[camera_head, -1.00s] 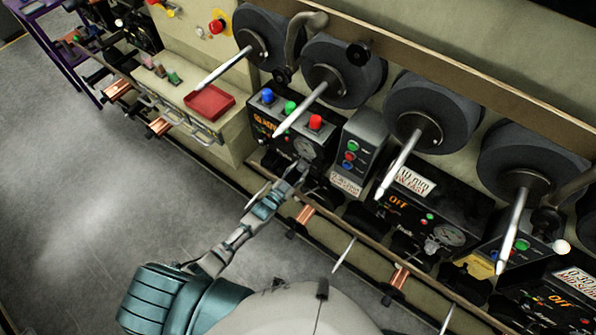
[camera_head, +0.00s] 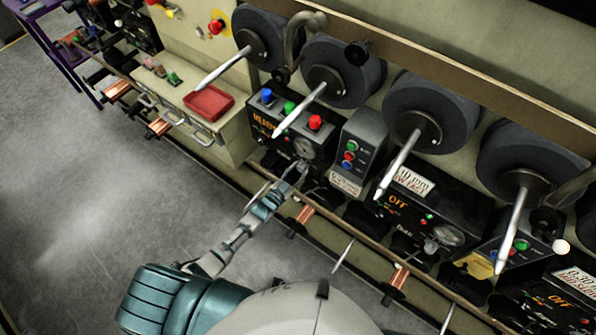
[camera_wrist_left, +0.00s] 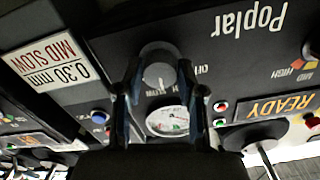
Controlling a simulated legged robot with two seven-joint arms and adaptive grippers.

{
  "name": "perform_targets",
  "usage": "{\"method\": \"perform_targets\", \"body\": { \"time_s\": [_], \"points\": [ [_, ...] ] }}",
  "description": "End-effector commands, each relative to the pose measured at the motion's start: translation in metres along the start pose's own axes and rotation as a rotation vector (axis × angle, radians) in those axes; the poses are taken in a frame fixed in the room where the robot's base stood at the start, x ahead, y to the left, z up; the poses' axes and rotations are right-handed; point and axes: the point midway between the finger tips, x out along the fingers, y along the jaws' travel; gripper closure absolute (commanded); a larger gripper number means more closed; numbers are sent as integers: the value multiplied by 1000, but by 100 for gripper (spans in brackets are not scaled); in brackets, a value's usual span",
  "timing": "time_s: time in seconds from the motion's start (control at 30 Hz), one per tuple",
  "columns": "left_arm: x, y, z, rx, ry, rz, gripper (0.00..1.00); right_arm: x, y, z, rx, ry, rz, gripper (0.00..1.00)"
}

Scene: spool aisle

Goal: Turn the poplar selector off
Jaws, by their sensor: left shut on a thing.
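The Poplar machine is a black control box (camera_head: 324,158) with an orange READY display (camera_head: 264,121). In the left wrist view its Poplar label (camera_wrist_left: 248,20) is upside down. The selector (camera_wrist_left: 158,72) is a round grey knob on its face, with a pale mark and small lettering around it; its exact setting is hard to read. My left gripper (camera_head: 296,179) is at the box front. In the wrist view its fingers (camera_wrist_left: 158,80) stand on both sides of the selector, shut on it and hiding its sides. My right gripper is out of view.
A round gauge (camera_wrist_left: 168,121) sits beside the selector. Blue (camera_head: 267,96), green and red (camera_head: 315,122) buttons top the box. A grey button box (camera_head: 358,150) and an OFF machine (camera_head: 420,215) stand to the right. Metal spindles (camera_head: 302,107) stick out above. The floor at left is clear.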

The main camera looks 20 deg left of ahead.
Motion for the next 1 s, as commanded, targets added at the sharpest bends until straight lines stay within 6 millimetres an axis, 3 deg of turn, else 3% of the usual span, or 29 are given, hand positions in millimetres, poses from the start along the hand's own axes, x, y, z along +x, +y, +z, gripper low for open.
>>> {"method": "perform_targets", "body": {
  "time_s": [0.03, 0.5, 0.53, 0.6, 1.0],
  "points": [
    [-4, 5, 8, -1, -18, 8, 96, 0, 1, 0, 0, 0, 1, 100],
    [-4, 5, 8, -1, -18, 8, 96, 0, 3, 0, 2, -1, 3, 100],
    [-4, 5, 8, -1, -18, 8, 56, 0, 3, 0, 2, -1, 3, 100],
    [-3, 5, 7, -1, -16, 7, 39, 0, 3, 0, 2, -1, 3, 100],
    [-7, 2, 3, -1, -7, 3, 36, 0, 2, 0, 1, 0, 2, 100]
  ]
}}
